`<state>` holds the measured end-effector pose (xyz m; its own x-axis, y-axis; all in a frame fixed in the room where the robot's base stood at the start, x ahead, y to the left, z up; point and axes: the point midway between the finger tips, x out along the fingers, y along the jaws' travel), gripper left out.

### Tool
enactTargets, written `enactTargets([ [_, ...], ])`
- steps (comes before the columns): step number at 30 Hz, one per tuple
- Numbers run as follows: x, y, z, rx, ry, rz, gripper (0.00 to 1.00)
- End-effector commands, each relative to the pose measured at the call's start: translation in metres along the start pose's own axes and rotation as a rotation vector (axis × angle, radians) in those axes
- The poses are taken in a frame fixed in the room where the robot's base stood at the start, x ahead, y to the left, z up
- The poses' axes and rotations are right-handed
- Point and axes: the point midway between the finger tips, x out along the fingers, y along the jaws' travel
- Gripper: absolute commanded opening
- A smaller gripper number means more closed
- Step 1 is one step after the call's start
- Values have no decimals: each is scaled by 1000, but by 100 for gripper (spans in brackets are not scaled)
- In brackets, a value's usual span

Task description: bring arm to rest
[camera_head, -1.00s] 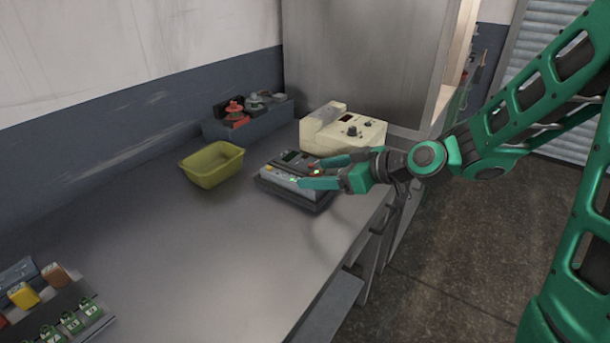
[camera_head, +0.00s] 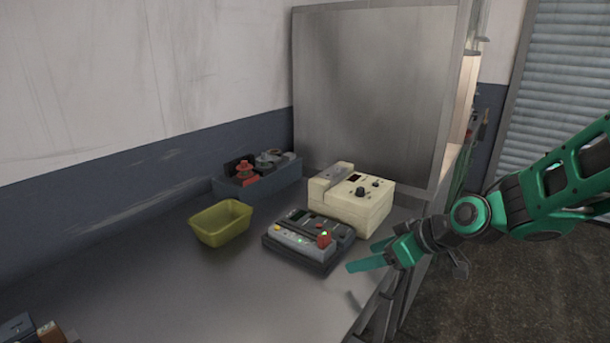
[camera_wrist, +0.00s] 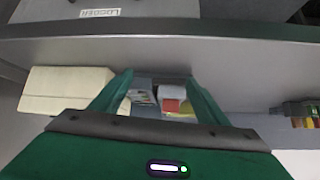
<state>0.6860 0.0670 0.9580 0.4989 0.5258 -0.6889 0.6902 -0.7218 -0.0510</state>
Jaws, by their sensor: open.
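My gripper (camera_head: 362,265) is green and hangs at the right edge of the grey worktop in the head view, just right of the grey device. Its fingers are apart with nothing between them. The fingers also show in the wrist view (camera_wrist: 157,95), spread open. A grey device (camera_head: 306,241) with buttons and a green light sits on the worktop left of the fingertips. My gripper looks clear of it.
A cream box (camera_head: 352,205) with knobs stands behind the grey device. A yellow-green basin (camera_head: 221,224) is to its left, and a blue-grey holder (camera_head: 257,180) with red and grey parts is at the wall. A metal panel (camera_head: 370,90) rises behind.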

Motion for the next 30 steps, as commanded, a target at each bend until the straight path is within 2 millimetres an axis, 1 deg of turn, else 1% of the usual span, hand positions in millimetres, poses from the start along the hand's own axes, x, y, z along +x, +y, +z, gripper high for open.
enactTargets([
  [1, -18, 10, 20, 49, -75, 44, 69],
  [2, -28, 17, 34, 91, -126, 72, 69],
  [3, -44, 25, 54, 151, -189, 110, 69],
  [5, -70, 34, 81, 251, -277, 169, 69],
  [6, -89, 38, 98, 324, -331, 209, 69],
  [8, -119, 41, 124, 442, -403, 273, 69],
  [9, -139, 41, 141, 528, -446, 315, 69],
  [11, -169, 38, 164, 659, -502, 373, 69],
  [12, -187, 33, 178, 746, -535, 409, 69],
  [15, -226, 18, 206, 948, -594, 483, 69],
  [16, -235, 13, 213, 1002, -607, 500, 69],
  [18, -252, 2, 224, 1103, -631, 530, 69],
  [21, -266, -8, 234, 1195, -650, 554, 69],
  [24, -271, -12, 237, 1229, -657, 562, 69],
  [30, -271, -13, 237, 1230, -659, 562, 69],
])
